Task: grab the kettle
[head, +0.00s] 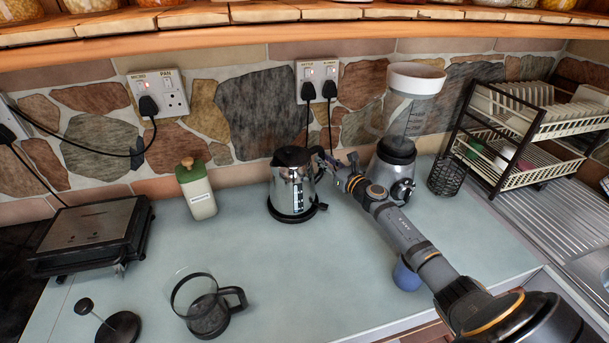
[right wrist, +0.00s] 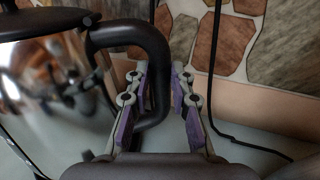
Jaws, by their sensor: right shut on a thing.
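The kettle (head: 293,185) is shiny metal with a black lid, black handle and black base. It stands upright on the counter near the stone wall, below a socket. In the right wrist view the kettle's body (right wrist: 45,75) is at the left, and its black looped handle (right wrist: 148,36) curves down between my fingers. My right gripper (head: 338,170) reaches the kettle's handle side from the right. In the right wrist view this gripper (right wrist: 160,88) is shut on the handle. My left gripper is not in view.
A blender (head: 396,150) stands just right of the kettle, close to my right arm. A green-topped bottle (head: 196,188) stands to the left. A grill (head: 93,235), a glass jug (head: 208,305) and a dish rack (head: 535,125) are around. The counter's middle front is clear.

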